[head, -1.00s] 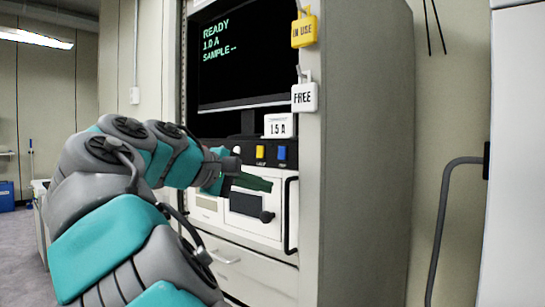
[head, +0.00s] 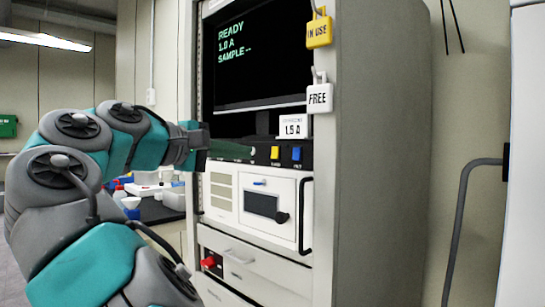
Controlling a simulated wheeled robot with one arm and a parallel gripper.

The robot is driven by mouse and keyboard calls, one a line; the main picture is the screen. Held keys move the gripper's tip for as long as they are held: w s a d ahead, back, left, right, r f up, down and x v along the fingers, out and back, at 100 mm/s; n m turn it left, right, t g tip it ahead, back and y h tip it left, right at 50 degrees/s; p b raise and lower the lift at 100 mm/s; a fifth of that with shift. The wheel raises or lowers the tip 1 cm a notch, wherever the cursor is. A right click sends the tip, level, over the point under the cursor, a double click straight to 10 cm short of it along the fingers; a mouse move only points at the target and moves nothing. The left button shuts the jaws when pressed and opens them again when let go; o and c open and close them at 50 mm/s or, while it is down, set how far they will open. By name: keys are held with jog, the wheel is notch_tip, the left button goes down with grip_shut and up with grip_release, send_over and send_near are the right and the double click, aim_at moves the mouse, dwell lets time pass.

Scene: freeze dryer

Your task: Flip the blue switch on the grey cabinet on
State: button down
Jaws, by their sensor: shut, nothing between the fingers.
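The blue switch (head: 297,153) sits on a dark strip of the grey cabinet (head: 372,150), to the right of a yellow switch (head: 275,152). Whether the blue switch is on or off is too small to tell. My gripper (head: 250,152) is shut and empty.
A white unit with a handle (head: 306,215) is below the switches.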

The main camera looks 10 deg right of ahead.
aim_at(295, 158)
jog(key=b+x, duration=0.2)
jog(key=x, duration=1.1)
jog(key=shift+w+d+f, duration=0.1)
jog(key=shift+w+d, duration=0.1)
jog(key=shift+d, duration=0.1)
jog(key=shift+d, duration=0.1)
jog(key=shift+w+d+f+t+h+b, duration=0.1)
jog(key=shift+d+f+t+h+b, duration=0.25)
jog(key=shift+h+b, duration=0.55)
jog(key=shift+w+a+r+t, duration=0.1)
jog(key=shift+a+r+t, duration=0.05)
jog(key=shift+t, duration=0.1)
jog(key=v, duration=1.4)
jog(key=shift+a, duration=0.2)
